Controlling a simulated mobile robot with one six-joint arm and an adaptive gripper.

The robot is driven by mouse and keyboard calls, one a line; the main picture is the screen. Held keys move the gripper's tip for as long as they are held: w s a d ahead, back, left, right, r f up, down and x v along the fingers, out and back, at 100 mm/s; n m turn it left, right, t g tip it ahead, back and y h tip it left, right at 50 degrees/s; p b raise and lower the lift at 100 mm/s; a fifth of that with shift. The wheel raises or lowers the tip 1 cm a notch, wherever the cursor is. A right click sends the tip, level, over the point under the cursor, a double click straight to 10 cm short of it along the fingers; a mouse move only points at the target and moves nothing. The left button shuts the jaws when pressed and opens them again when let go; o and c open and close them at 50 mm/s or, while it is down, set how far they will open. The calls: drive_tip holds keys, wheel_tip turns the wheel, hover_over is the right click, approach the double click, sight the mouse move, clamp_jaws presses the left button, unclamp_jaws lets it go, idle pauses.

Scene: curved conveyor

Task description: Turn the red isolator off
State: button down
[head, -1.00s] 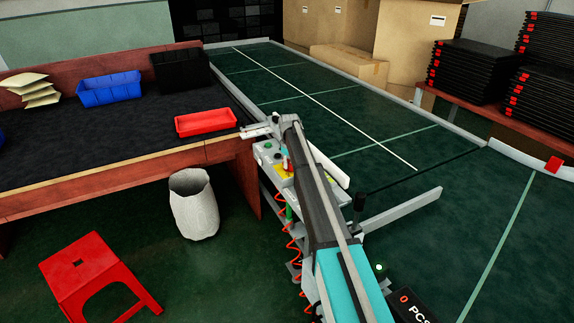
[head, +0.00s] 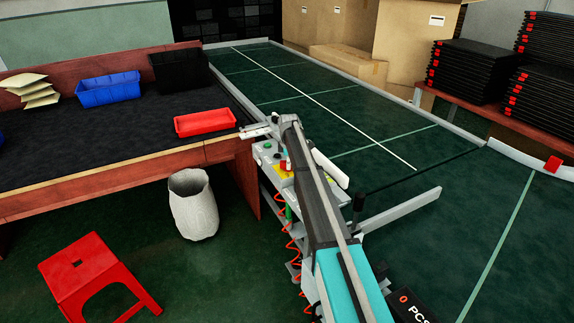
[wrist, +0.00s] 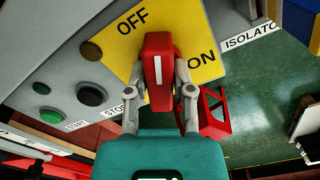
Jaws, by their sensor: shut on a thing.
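The red isolator handle (wrist: 158,42), with a white line along it, stands on a yellow plate (wrist: 118,38) in the wrist view. The plate is marked OFF at the handle's upper left and ON at its right. The white line points straight up the picture, between the two words. My gripper (wrist: 161,82) is shut on the handle, one grey finger on each side. In the head view, the yellow plate (head: 281,175) shows on the grey control box beside the conveyor, and my arm hides part of the box.
A green start button (wrist: 41,88) and dark buttons sit left of the isolator. A red tray (head: 205,122) lies on the workbench edge near my wrist. The conveyor (head: 330,95) runs behind, its near belt clear. A red stool (head: 85,265) stands on the floor.

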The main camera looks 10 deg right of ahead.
drive_tip(key=n, duration=0.5)
drive_tip(key=shift+s+a, duration=0.25)
drive_tip(key=shift+n, duration=0.4)
drive_tip(key=c, duration=0.6)
unclamp_jaws()
drive_tip(key=shift+o, duration=0.6)
drive_tip(key=shift+d, duration=0.1)
drive_tip(key=shift+w, duration=0.1)
drive_tip(key=shift+r, duration=0.1)
